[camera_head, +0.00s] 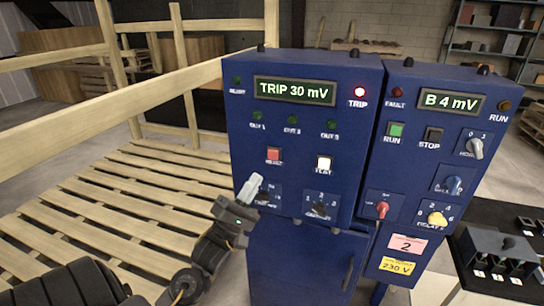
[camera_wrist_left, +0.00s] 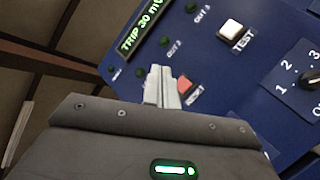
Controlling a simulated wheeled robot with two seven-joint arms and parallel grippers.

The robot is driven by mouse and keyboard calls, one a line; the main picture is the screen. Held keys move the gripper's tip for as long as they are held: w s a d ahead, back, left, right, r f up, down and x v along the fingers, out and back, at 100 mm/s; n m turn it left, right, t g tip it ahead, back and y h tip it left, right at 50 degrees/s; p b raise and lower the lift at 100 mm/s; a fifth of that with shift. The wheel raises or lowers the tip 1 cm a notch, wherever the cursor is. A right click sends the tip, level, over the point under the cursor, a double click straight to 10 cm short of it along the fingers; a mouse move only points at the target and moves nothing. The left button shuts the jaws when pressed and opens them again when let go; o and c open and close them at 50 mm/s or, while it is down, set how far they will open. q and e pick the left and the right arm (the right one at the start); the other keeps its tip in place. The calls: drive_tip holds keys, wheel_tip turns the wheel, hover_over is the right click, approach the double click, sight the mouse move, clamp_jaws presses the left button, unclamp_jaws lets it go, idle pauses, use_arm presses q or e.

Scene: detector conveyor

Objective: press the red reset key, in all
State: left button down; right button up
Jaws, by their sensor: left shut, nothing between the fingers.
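The red reset key (camera_head: 274,154) is on the front of the left blue cabinet (camera_head: 290,230), left of the white TEST key (camera_head: 324,162). My left gripper (camera_head: 254,182) is shut and empty, with its pale fingertips just below and left of the red key in the head view. In the left wrist view the red key (camera_wrist_left: 185,85) shows right beside the fingertips (camera_wrist_left: 165,72), which partly cover it. I cannot tell whether they touch it. My right gripper is not in view.
A second blue cabinet (camera_head: 396,215) adjoins on the right, with a green RUN key (camera_head: 395,130), a dark STOP key (camera_head: 432,137) and several knobs. Selector knobs sit below the red key. Wooden pallets and rails (camera_head: 100,210) fill the left. A grey bin (camera_head: 480,247) stands lower right.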

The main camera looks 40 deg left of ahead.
sight(273, 155)
use_arm(q)
drive_tip(key=shift+w, duration=0.1)
drive_tip(key=shift+w+a+b, duration=0.35)
drive_tip(key=shift+w+a, duration=0.15)
drive_tip(key=shift+w, duration=0.85)
drive_tip(key=shift+w+a+b, duration=0.4)
drive_tip(key=shift+w+a, duration=0.05)
drive_tip(key=shift+w, duration=0.95)
drive_tip(key=shift+w+a+b, duration=0.35)
drive_tip(key=shift+w+a, duration=0.15)
drive_tip(key=shift+w, duration=0.85)
drive_tip(key=shift+f, duration=0.1)
drive_tip(key=shift+w+a, duration=0.1)
drive_tip(key=shift+w, duration=0.3)
